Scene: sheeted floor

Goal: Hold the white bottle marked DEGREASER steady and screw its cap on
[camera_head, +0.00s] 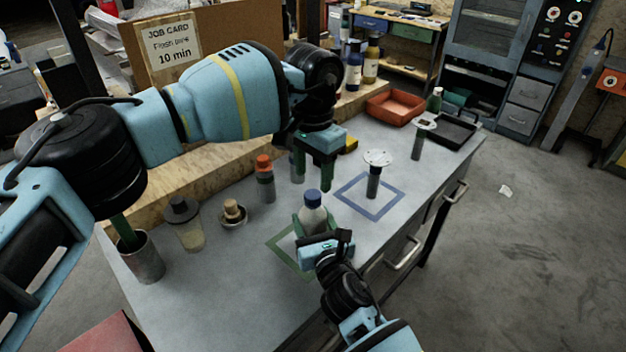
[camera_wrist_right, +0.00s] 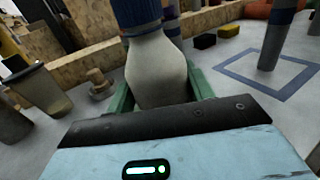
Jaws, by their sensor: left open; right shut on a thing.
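The white bottle (camera_head: 314,218) stands upright near the green square outline, with a blue cap (camera_head: 312,198) on its neck. The bottle (camera_wrist_right: 158,70) and the blue cap (camera_wrist_right: 136,12) also show in the right wrist view, the cap cut off by the top edge. I cannot tell how tight the cap is, and no DEGREASER lettering is readable. My right gripper (camera_head: 314,226) is shut on the bottle's body, with a green finger on each side. My left gripper (camera_head: 314,174) is open, fingers pointing down, above and slightly behind the cap and apart from it.
A round-topped post (camera_head: 374,182) stands in the blue square outline (camera_head: 348,204). An orange tray (camera_head: 394,106) is farther back. The front-left bench is clear.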

